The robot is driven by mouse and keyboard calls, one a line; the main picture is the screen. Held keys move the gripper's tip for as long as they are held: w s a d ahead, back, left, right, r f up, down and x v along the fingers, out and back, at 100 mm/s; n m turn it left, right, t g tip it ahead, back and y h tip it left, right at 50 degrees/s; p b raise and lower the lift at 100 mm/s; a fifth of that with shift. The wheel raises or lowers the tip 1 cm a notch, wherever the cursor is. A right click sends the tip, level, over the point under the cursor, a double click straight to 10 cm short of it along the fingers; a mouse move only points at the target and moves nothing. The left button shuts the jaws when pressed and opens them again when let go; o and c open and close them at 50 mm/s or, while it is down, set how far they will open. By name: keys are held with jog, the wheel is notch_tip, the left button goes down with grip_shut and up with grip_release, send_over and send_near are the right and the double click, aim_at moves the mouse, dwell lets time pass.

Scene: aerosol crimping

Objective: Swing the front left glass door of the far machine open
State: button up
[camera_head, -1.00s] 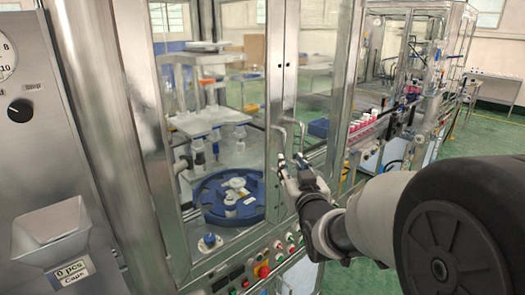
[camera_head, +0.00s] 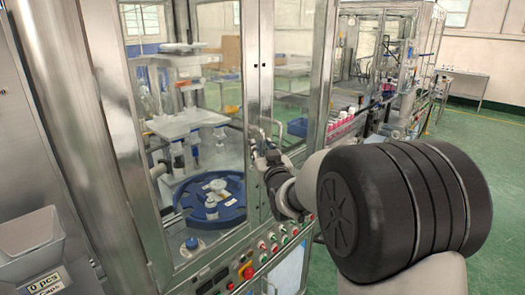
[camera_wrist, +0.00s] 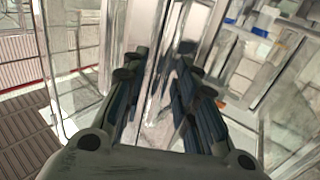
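The machine in the middle of the head view has a large left glass door (camera_head: 216,52) and a narrower right glass door (camera_head: 292,75). Both look closed. Their metal frames meet at a vertical seam, with slim handles beside it. My gripper (camera_head: 261,143) is at handle height in front of this seam and partly hides the handles. In the wrist view, the dark fingers of my gripper (camera_wrist: 160,95) stand apart, with upright shiny metal (camera_wrist: 163,75) seen between and beyond them. I cannot tell whether they touch a handle.
A control panel with buttons (camera_head: 247,271) runs below the doors. A blue round turntable (camera_head: 232,213) is behind the left glass. A steel cabinet with a hopper (camera_head: 30,235) stands close at the left. Another glazed machine (camera_head: 385,50) stands at the back right. Green floor (camera_head: 490,150) is clear at right.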

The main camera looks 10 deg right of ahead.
grip_shut()
dwell(0.4)
jog(key=shift+s, duration=0.1)
